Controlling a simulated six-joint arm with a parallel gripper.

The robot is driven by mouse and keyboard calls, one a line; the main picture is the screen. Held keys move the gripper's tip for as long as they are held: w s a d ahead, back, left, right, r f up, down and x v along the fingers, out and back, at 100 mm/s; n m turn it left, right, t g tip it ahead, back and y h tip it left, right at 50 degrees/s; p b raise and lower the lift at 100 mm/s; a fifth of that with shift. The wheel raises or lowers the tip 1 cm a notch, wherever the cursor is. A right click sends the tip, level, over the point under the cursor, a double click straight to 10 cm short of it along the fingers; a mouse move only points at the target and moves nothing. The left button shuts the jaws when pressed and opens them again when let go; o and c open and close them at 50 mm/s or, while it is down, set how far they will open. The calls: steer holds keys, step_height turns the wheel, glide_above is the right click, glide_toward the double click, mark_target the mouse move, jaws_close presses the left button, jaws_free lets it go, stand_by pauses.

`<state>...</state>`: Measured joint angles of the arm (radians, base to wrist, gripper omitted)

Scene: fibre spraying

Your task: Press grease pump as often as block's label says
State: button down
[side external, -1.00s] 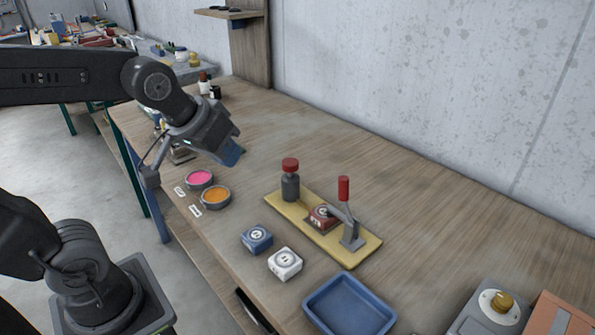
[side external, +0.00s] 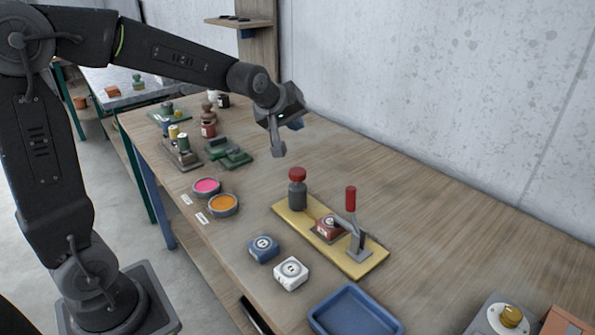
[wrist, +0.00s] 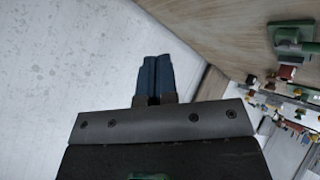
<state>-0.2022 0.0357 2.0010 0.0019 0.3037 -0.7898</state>
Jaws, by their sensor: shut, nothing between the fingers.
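The grease pump (side external: 297,192) is a grey bottle with a red cap, upright on the far left end of a yellow board (side external: 285,212). A red block (side external: 327,228) with a round pale label sits on the board between the pump and a red-handled lever clamp (side external: 352,222); the label is too small to read. My gripper (side external: 297,125) is up in the air beyond the pump, toward the wall, touching nothing. Its blue fingers are shut and empty; they also show side by side in the wrist view (wrist: 155,77).
A blue block (side external: 263,249) and a white block (side external: 291,273) lie in front of the board. A blue tray (side external: 319,326) is at the front. Pots of pink (side external: 206,187) and orange (side external: 223,204) stand at left. The table behind the board is clear.

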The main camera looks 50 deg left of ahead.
mark_target(298, 168)
steer(key=shift+f, duration=4.45)
steer(key=shift+f, duration=0.1)
steer(key=shift+f, duration=0.3)
steer(key=shift+f, duration=1.2)
steer(key=shift+r, duration=1.65)
steer(key=shift+r, duration=0.1)
steer(key=shift+r, duration=2.4)
